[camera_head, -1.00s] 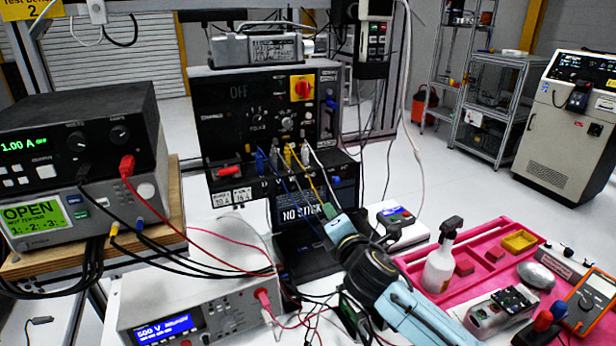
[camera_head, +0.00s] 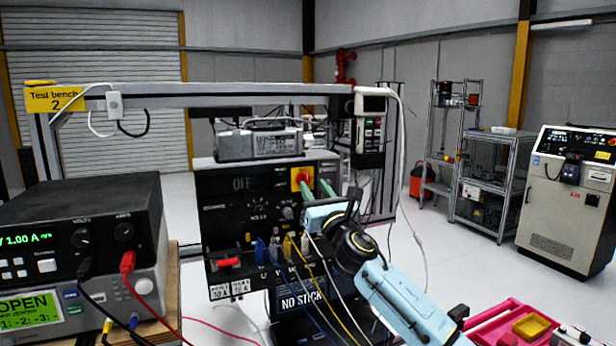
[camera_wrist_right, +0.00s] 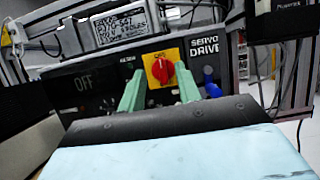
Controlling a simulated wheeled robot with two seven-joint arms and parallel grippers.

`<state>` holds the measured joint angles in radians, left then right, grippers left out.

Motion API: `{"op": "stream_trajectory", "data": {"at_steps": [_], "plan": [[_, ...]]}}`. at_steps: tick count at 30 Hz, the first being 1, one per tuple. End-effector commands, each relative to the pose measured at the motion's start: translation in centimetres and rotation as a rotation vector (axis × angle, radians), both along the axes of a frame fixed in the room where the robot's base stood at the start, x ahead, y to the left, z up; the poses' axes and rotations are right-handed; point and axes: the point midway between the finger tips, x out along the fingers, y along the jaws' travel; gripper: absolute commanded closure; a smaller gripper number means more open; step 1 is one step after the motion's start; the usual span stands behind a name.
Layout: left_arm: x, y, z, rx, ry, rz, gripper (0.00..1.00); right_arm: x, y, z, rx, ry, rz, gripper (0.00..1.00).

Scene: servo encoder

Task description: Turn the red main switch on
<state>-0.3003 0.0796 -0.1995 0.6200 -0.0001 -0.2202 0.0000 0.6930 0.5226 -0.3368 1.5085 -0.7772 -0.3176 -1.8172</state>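The red main switch (camera_head: 300,174) is a rotary knob on a yellow plate, on the upper right of the black servo drive panel (camera_head: 222,211). The panel's dim display reads OFF. In the right wrist view the red knob (camera_wrist_right: 162,70) appears between my green fingertips, slightly beyond them. My right gripper (camera_head: 316,189) is open, its two green fingers spread and pointing at the switch. In the right wrist view the gripper (camera_wrist_right: 160,88) holds nothing. Whether a finger touches the knob cannot be told. My left gripper is not in view.
Plug leads (camera_head: 290,245) hang from the panel's lower front, close below my right arm. A grey frame post with a handheld pendant (camera_head: 370,130) stands right of the panel. Stacked instruments (camera_head: 90,235) stand at left. A pink tray (camera_head: 490,325) lies at lower right.

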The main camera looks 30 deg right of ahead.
Motion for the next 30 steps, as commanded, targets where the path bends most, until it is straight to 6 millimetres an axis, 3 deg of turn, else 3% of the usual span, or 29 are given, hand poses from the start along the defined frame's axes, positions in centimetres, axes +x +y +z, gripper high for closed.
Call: {"op": "stream_trajectory", "data": {"at_steps": [9, 23, 30], "plan": [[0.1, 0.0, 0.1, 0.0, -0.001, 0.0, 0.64, 3.7, -0.3, 1.5, 0.002, 0.0, -0.002, 0.66], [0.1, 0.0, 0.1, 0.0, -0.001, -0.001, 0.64, 4.5, -0.3, 1.8, 0.001, 0.0, -0.001, 0.66], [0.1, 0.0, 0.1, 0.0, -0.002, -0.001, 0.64, 4.5, -0.3, 1.8, 0.001, 0.001, -0.001, 0.95]]}}
